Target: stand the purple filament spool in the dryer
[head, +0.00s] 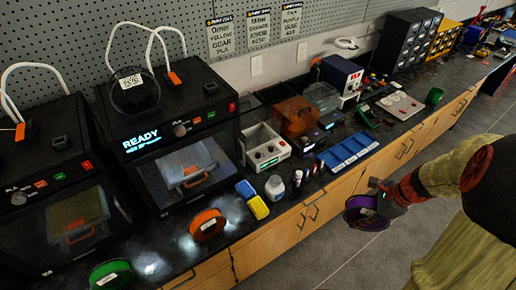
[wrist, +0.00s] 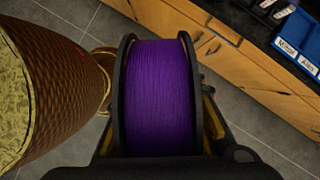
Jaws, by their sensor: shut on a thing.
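The purple filament spool (head: 358,216) hangs in my gripper (head: 376,198), out over the floor in front of the wooden cabinets. In the wrist view the spool (wrist: 160,95) fills the middle, its purple winding between two black flanges. My gripper is shut on it; the fingertips are mostly hidden behind the spool. A pale open-topped box with a green display (head: 268,158) on the bench, left of the spool, looks like the dryer, though I cannot tell for sure. Its inside shows only partly.
Two black printers stand at the left, one reading READY (head: 160,143). An orange spool (head: 207,225), a green spool (head: 111,275), yellow and blue blocks, small bottles (head: 275,188) and a blue tray (head: 348,152) crowd the bench. The floor (head: 345,255) is clear.

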